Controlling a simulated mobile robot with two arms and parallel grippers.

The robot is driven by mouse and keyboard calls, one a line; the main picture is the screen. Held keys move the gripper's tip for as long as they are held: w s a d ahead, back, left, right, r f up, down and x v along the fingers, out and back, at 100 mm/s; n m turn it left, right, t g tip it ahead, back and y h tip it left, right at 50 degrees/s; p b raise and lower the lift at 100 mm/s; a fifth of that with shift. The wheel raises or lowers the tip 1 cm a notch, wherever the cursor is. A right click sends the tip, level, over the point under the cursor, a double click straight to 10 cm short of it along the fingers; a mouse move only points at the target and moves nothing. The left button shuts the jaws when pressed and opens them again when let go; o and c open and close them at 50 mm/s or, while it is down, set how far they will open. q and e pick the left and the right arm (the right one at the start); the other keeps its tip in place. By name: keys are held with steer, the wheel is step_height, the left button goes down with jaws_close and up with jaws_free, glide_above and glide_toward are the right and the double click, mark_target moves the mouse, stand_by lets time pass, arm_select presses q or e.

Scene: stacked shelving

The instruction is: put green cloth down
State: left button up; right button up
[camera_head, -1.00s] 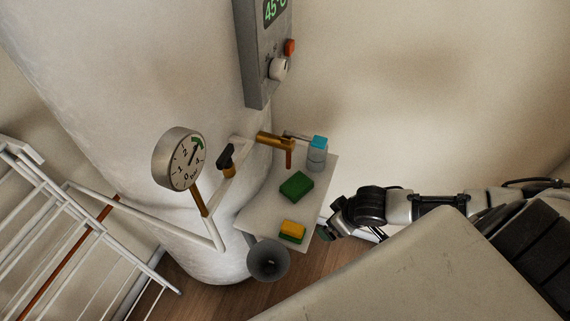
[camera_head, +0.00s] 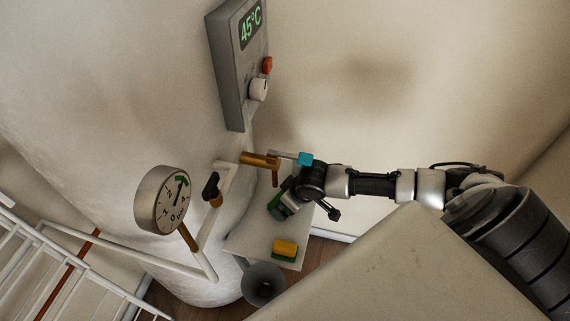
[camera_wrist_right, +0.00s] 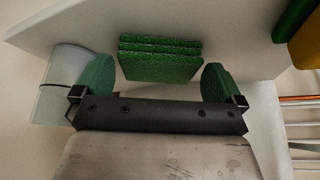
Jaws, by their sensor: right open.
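The green cloth (camera_head: 274,208) is a folded dark green stack lying on the small white shelf (camera_head: 250,243). In the head view my right gripper (camera_head: 287,199) is over it and hides part of it. In the right wrist view the cloth (camera_wrist_right: 160,60) shows its layered edge between two round green finger pads. The pads stand wide apart, with gaps to the cloth on both sides. My right gripper is open and holds nothing. My left gripper is not in view.
A yellow and green sponge (camera_head: 285,248) lies near the shelf's front. A brass valve (camera_head: 260,160), gauge (camera_head: 160,200) and white tank are to the left.

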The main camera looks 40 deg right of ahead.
mark_target(273, 202)
steer(key=shift+w+a+f, duration=0.15)
steer(key=shift+w+a, duration=0.05)
steer(key=shift+w, duration=0.4)
steer(key=shift+w+a+f, duration=0.15)
steer(key=shift+w, duration=0.4)
steer(key=shift+f, duration=0.25)
steer(key=shift+c, duration=0.3)
steer(key=c, duration=0.7)
steer(key=shift+o, duration=0.2)
steer(key=shift+r, duration=0.1)
